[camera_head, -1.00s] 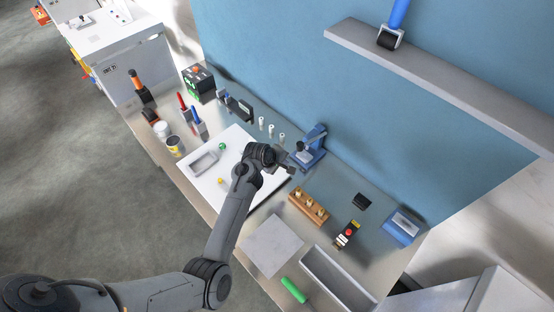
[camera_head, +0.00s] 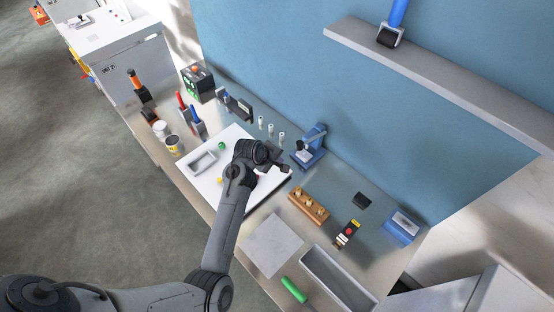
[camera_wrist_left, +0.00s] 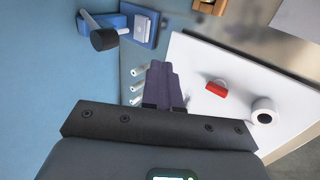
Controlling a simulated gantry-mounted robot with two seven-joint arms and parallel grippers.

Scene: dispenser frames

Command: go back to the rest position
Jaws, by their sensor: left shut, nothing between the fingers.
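My left gripper (camera_head: 284,167) is over the right part of the white board (camera_head: 205,181), just left of the blue press-like device (camera_head: 309,148). In the left wrist view its two fingers (camera_wrist_left: 164,86) are together with nothing between them. The board shows there too, with a red piece (camera_wrist_left: 216,88) and a white round piece with a dark centre (camera_wrist_left: 263,112) on it. The blue device (camera_wrist_left: 125,26) is at the upper left of that view. My left arm hides part of the board in the head view. My right gripper is not in view.
Small white cylinders (camera_head: 270,129) stand behind the board. A wooden block with pegs (camera_head: 308,207), a grey plate (camera_head: 273,245), a grey open tray (camera_head: 337,280) and a green cylinder (camera_head: 294,290) lie to the right. A grey shelf (camera_head: 440,83) is on the blue wall.

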